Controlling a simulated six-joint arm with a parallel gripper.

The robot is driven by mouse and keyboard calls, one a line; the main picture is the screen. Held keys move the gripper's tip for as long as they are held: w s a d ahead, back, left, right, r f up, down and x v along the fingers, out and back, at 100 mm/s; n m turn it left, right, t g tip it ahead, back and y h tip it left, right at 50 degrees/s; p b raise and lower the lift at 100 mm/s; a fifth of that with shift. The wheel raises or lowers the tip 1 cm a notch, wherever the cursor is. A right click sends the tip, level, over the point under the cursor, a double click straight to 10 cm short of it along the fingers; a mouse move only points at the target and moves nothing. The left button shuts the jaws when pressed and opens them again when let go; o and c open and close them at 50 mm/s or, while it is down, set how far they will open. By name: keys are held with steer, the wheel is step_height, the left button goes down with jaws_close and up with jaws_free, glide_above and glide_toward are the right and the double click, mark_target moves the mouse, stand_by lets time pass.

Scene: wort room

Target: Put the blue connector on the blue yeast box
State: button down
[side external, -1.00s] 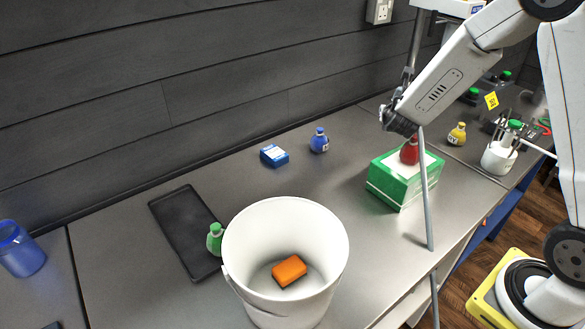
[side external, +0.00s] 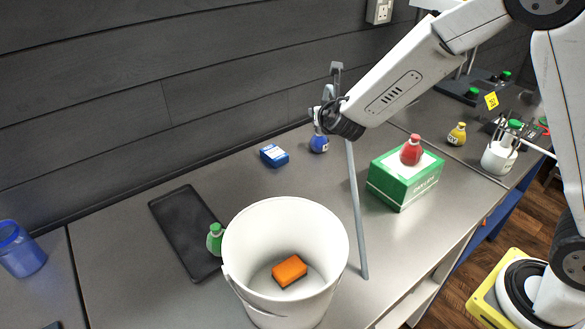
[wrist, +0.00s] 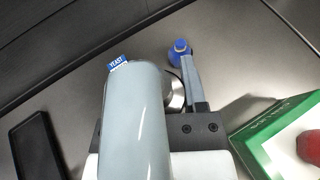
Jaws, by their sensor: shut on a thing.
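The blue connector (side external: 319,144), a small rounded piece with a pale label, stands on the grey table. It also shows beyond a finger in the wrist view (wrist: 180,47). The blue yeast box (side external: 274,155) lies on the table just left of it, apart. In the wrist view only its "YEAST" edge (wrist: 118,62) shows. My gripper (side external: 331,104) is above the table, in front of the connector in the side view. It appears shut on a long grey rod (side external: 356,210), which slants down beside the bucket. The grip itself is largely hidden.
A white bucket (side external: 232,255) holds an orange sponge (side external: 289,271). A green connector (side external: 215,240) stands beside a black tray (side external: 183,225). A red connector (side external: 411,151) sits on a green box (side external: 390,188). A yellow connector (side external: 457,135) stands at the right. The table's middle is open.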

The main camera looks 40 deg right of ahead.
steer(key=shift+n+t+y, duration=0.3)
steer(key=shift+n+y, duration=0.2)
steer(key=a, duration=0.4)
steer(key=shift+w+a+r, duration=0.15)
steer(key=shift+w+r, duration=0.2)
glide_above(273, 149)
steer(key=s, duration=0.1)
step_height(273, 149, down, 9)
steer(key=shift+r, duration=0.2)
steer(key=shift+w+f, duration=0.35)
steer(key=shift+f, duration=0.05)
steer(key=shift+w+f, duration=0.25)
steer(key=shift+f, duration=1.55)
steer(key=shift+f, duration=0.2)
